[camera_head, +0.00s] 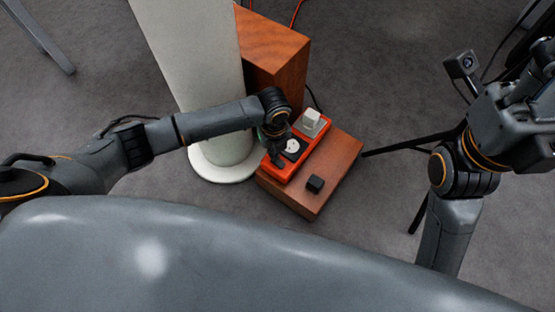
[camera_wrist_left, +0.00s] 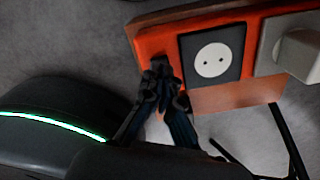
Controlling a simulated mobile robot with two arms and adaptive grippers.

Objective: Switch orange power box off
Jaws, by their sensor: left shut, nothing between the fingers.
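The orange power box (camera_head: 284,172) lies on a low wooden block beside a white column. It carries a black socket plate with a white round socket (camera_head: 292,147) and a pale plug (camera_head: 311,118). The left wrist view shows the box (camera_wrist_left: 157,40), its socket (camera_wrist_left: 211,60) and plug (camera_wrist_left: 298,52) closely. My left gripper (camera_head: 276,158) is shut and empty at the box's near left end; in the wrist view its fingertips (camera_wrist_left: 161,72) overlap that end. Contact cannot be told. No switch is visible; the fingers cover part of that end. My right gripper (camera_head: 525,125) is at the far right, away from the box.
The wooden block (camera_head: 337,165) also bears a small black cube (camera_head: 315,184). A taller wooden block (camera_head: 275,50) and the white column (camera_head: 195,60) stand behind and left. Thin black legs (camera_head: 405,146) stand to the right. Grey carpet around is mostly free.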

